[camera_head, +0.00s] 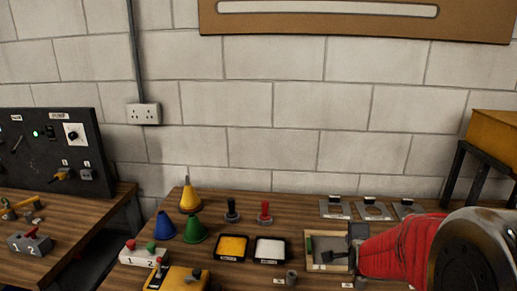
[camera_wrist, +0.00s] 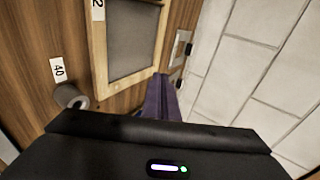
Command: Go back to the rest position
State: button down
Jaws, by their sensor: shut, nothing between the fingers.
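My gripper (camera_head: 333,256) is dark and small in the head view, at the end of my red-sleeved arm. It is over or beside the wood-framed tray (camera_head: 309,249) on the right part of the bench; its exact height above it is hard to tell. In the wrist view my gripper (camera_wrist: 163,92) shows as purple-grey fingers close together with nothing between them. The tray's frame (camera_wrist: 99,60) with its grey inside lies beyond the fingers there.
The wooden bench holds yellow, blue and green cones (camera_head: 194,229), a yellow tray (camera_head: 232,247), a white tray (camera_head: 270,249) and metal plates (camera_head: 372,210). A grey cylinder (camera_wrist: 72,97) stands by a "40" label. A block wall (camera_head: 290,155) is behind; a yellow box (camera_head: 493,134) is right.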

jog(key=s+a+r+n+g+y, duration=0.1)
jog(key=s+a+n, duration=0.4)
jog(key=s, duration=0.5)
jog(key=s+a+r+n+g+y, duration=0.1)
jog(key=s+a+r+n, duration=0.3)
jog(key=s+n, duration=0.4)
jog(key=s+a+r+n+g+y, duration=0.1)
jog(key=s+a+r+n+g, duration=0.2)
jog(key=s, duration=0.9)
jog(key=a+n, duration=0.3)
jog(key=n, duration=0.1)
jog(key=shift+a+g, duration=0.2)
jog(key=shift+g, duration=0.1)
jog(key=c, duration=2.5)
grip_release()
jog(key=shift+s+r, duration=0.1)
